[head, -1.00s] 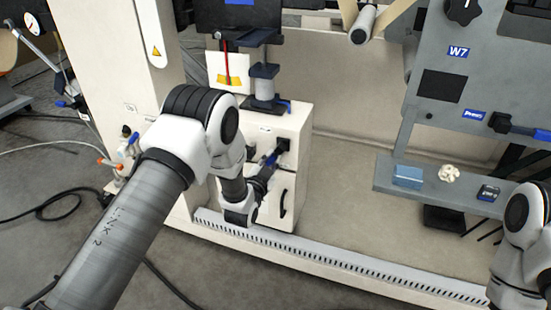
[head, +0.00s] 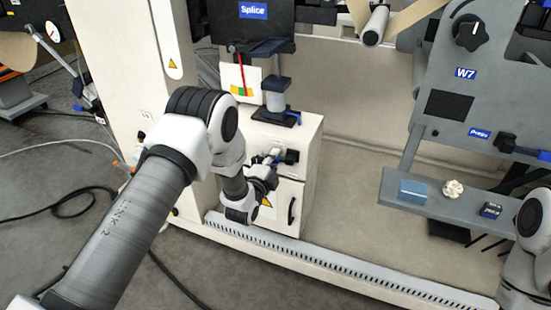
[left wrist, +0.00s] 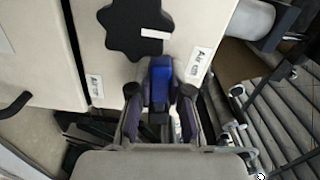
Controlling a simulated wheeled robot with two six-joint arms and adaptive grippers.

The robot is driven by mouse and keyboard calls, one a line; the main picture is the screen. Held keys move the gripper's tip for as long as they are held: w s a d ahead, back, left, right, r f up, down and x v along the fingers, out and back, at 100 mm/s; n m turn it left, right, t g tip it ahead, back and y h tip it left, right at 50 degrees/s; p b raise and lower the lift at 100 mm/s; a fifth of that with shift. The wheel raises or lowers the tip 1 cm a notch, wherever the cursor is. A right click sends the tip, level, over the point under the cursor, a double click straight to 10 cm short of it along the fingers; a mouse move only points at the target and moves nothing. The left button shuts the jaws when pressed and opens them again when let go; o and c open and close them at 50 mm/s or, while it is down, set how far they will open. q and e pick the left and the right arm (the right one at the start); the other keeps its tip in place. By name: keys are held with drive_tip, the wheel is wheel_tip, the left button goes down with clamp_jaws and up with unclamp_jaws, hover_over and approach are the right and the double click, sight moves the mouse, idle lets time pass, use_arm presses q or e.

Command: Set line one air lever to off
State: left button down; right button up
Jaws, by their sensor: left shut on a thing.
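The blue air lever (left wrist: 161,80) stands between the two fingers of my left gripper (left wrist: 160,92) in the left wrist view. The gripper is shut on it. A small white label (left wrist: 202,66) lies to the right of the lever and another (left wrist: 95,88) to its left; both seem to start with "Air", and the rest is too small to read surely. In the head view my left gripper (head: 264,176) is at the front of the white cabinet (head: 310,150), and its fingers hide much of the lever. My right gripper is out of view.
A black star knob (left wrist: 137,27) is just above the lever in the wrist view. In the head view a slotted rail (head: 330,264) runs along the floor below the cabinet. A grey shelf (head: 385,188) with small items stands at the right.

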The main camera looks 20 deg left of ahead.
use_arm(q)
drive_tip(key=shift+r+m, duration=0.25)
drive_tip(key=shift+m, duration=0.55)
drive_tip(key=shift+p, duration=0.3)
drive_tip(key=c, duration=1.1)
unclamp_jaws()
drive_tip(key=s, duration=1.2)
drive_tip(key=shift+a, duration=0.2)
